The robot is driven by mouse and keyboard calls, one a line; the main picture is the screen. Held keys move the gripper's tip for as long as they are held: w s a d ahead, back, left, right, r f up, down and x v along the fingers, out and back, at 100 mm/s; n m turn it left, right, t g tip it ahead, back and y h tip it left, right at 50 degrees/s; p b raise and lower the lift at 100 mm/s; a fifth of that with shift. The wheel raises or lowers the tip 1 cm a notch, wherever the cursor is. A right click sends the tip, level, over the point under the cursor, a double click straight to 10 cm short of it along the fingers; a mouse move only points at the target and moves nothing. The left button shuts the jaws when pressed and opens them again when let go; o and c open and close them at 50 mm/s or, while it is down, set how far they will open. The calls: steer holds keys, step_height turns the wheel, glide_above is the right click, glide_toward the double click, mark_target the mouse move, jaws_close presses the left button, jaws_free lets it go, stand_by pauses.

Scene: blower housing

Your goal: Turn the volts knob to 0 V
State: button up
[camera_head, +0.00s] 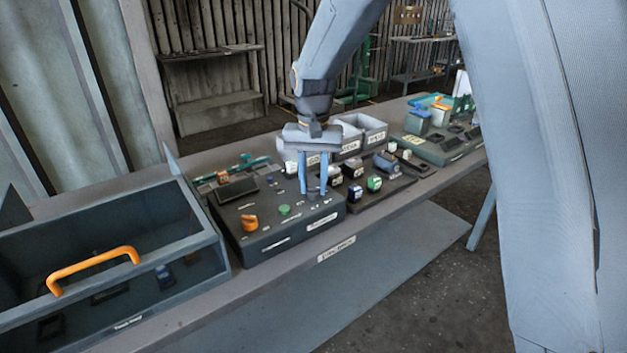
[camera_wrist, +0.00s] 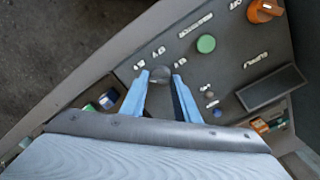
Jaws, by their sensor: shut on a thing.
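A dark grey control box (camera_head: 300,228) sits on the bench, with labels too small to read. My gripper (camera_head: 313,192) points down at the right end of its top panel. In the wrist view my gripper's two blue fingers (camera_wrist: 162,78) stand on either side of a small round dark grey knob (camera_wrist: 160,73) and are shut on it. Small marks are printed around this knob. I cannot read them or make out a pointer, so its setting is unclear. In the head view the fingers hide this knob.
The panel also holds an orange knob (camera_head: 249,222), a green button (camera_head: 284,210) and a dark display (camera_head: 238,189). Left is a clear-walled case with an orange handle (camera_head: 95,268). Right is a dark tray (camera_head: 392,188) of small parts. Grey bins (camera_head: 352,141) stand behind.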

steer(key=n+p, duration=0.1)
steer(key=n, duration=0.3)
steer(key=shift+n, duration=2.1)
steer(key=o, duration=1)
steer(key=shift+o, duration=0.2)
steer(key=shift+r, duration=0.1)
step_height(320, 180, up, 8)
steer(key=shift+f+b, duration=0.2)
steer(key=shift+b, duration=0.55)
